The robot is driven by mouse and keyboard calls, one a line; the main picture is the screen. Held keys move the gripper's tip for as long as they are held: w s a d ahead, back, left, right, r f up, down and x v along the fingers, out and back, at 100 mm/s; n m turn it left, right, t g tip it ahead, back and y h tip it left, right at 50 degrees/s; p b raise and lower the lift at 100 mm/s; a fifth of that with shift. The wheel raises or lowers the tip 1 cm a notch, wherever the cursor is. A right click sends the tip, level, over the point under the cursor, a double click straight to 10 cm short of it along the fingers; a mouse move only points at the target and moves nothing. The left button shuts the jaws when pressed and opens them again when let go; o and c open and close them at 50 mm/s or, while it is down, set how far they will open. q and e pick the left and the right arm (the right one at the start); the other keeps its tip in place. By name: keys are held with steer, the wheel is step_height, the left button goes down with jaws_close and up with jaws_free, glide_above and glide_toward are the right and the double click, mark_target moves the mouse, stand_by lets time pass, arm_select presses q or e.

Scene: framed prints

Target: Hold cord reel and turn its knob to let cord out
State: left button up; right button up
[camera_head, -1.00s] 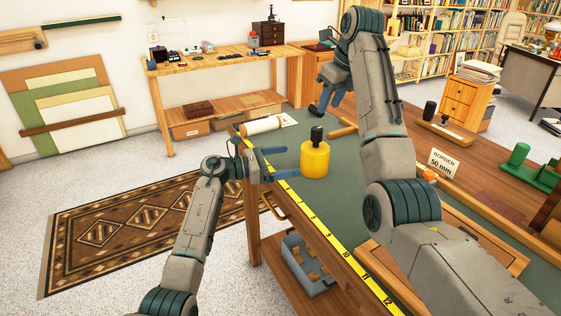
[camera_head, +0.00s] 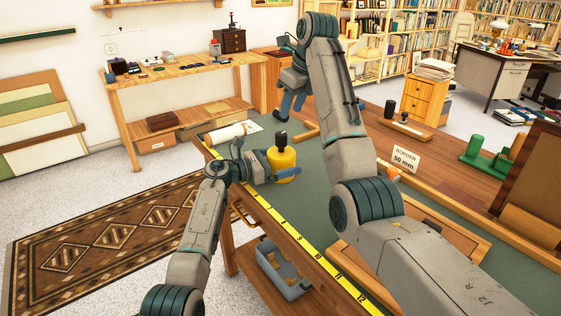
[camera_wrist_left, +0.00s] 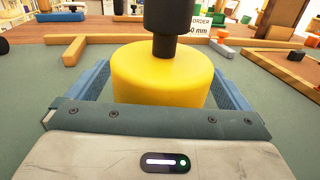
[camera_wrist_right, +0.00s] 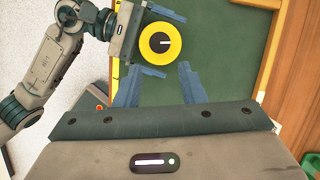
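The yellow cord reel (camera_head: 281,164) stands upright on the green bench mat, with a black knob (camera_head: 281,140) on top. The knob also shows in the left wrist view (camera_wrist_left: 168,25); from above, in the right wrist view, it is a black disc with a white line (camera_wrist_right: 161,43). My left gripper (camera_head: 281,168) is low at the reel, its blue fingers on either side. Narrow gaps seem to show in the right wrist view, so it looks open. My right gripper (camera_wrist_right: 160,85) is open and empty, above the bench. No cord is visible.
A yellow measuring tape (camera_head: 310,252) runs along the bench's near edge. A white roll (camera_head: 227,133) lies left of the reel. A "BORDER 50 mm" sign (camera_head: 405,159), wooden strips and a green stand (camera_head: 485,155) are to the right. Green mat is clear around the reel.

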mark_target(282, 134)
arm_select(q)
steer(key=c, duration=1.1)
steer(key=shift+c, duration=0.9)
arm_select(e)
steer(key=shift+o, duration=1.7)
steer(key=w+a+f+m, duration=0.1)
steer(key=f, duration=0.3)
steer(key=w+a+f+m, duration=0.1)
steer(key=f, duration=0.2)
steer(key=w+a+f+m+t, duration=0.1)
steer(key=f, duration=0.3)
steer(key=shift+w+f+m+h, duration=0.1)
steer(key=shift+f+m+h, duration=0.2)
steer(key=shift+f, duration=0.05)
steer(key=c, duration=1)
